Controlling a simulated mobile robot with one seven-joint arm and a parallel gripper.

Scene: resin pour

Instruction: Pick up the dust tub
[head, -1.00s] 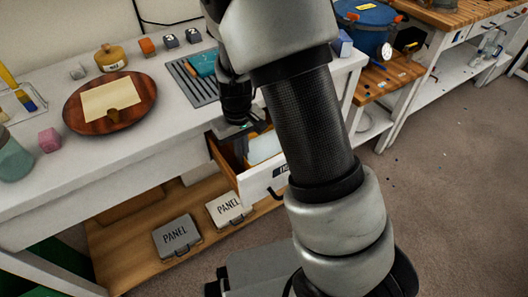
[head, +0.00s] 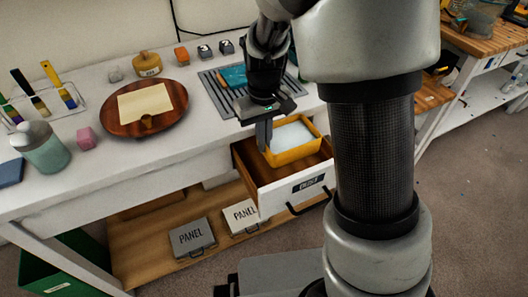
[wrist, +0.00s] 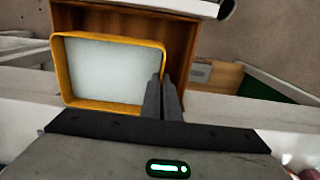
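The dust tub (head: 293,155) is a yellow-orange rectangular tub with pale white contents. It is raised at the open drawer (head: 275,177), with its rim above the drawer's walls, and looks roughly level. My gripper (head: 264,135) points down at the tub's left wall in the head view. In the wrist view the two fingers (wrist: 163,98) are close together on the tub's right rim, with the tub (wrist: 110,103) to their left. The gripper looks shut on that wall. The finger tips are partly hidden by the tub.
The drawer is pulled out under the white bench (head: 190,150). A grey slatted mat (head: 220,93) with a teal item lies behind my gripper. A round brown board (head: 119,118) is at left. Two panel cases (head: 190,237) sit on the lower shelf. The floor at right is open.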

